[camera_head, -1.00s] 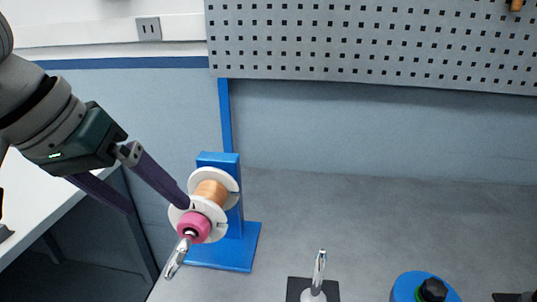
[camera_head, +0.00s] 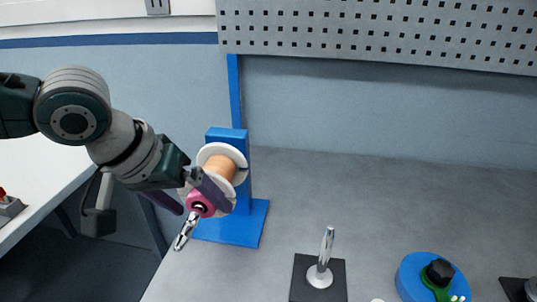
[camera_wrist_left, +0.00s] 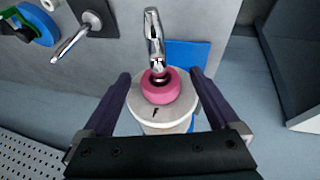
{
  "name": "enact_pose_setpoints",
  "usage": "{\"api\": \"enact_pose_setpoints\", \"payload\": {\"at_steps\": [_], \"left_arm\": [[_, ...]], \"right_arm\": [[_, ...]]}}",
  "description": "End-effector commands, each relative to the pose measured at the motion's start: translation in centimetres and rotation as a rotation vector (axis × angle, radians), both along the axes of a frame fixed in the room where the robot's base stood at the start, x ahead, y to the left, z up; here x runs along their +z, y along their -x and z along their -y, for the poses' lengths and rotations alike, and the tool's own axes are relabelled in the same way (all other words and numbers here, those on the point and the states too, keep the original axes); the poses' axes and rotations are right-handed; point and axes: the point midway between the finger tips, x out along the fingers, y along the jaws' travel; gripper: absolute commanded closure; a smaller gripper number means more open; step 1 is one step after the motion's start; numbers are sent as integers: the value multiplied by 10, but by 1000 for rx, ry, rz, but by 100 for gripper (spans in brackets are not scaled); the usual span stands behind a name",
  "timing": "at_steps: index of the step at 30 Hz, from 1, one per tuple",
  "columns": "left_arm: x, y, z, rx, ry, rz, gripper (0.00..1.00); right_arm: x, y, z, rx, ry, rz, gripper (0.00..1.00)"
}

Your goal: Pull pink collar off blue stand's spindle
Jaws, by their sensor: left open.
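The blue stand (camera_head: 232,228) is upright on the bench, with a spool of copper-coloured wire (camera_head: 222,168) with white flanges on its spindle (camera_head: 187,231). The pink collar (camera_head: 201,203) sits on the spindle in front of the spool; it shows whole in the left wrist view (camera_wrist_left: 160,88). The spindle's shiny metal end sticks out past the collar, bent at an angle. My left gripper (camera_head: 205,210) is open, with one dark purple finger on each side of the collar. In the left wrist view, gaps show between the fingers and the collar. My right gripper is out of view.
A black base with an upright metal spindle (camera_head: 326,246) stands at front centre. A blue round part with a black knob (camera_head: 414,276) is at front right. A perforated panel (camera_head: 380,35) hangs behind. The grey bench right of the stand is mostly clear.

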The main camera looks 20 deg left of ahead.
Motion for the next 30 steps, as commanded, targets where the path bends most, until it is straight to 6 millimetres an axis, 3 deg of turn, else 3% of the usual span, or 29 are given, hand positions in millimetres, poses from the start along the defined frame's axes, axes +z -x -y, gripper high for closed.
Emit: {"api": "enact_pose_setpoints", "payload": {"at_steps": [2, 5, 26, 30], "left_arm": [[0, 0, 0, 0, 0, 0, 5], [0, 0, 0, 0, 0, 0, 15], [0, 0, 0, 1, 0, 0, 94], [1, 1, 0, 1, 0, 0, 95]], "right_arm": [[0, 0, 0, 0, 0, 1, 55], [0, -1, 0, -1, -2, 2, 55], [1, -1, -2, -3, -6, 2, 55], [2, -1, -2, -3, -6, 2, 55]]}}
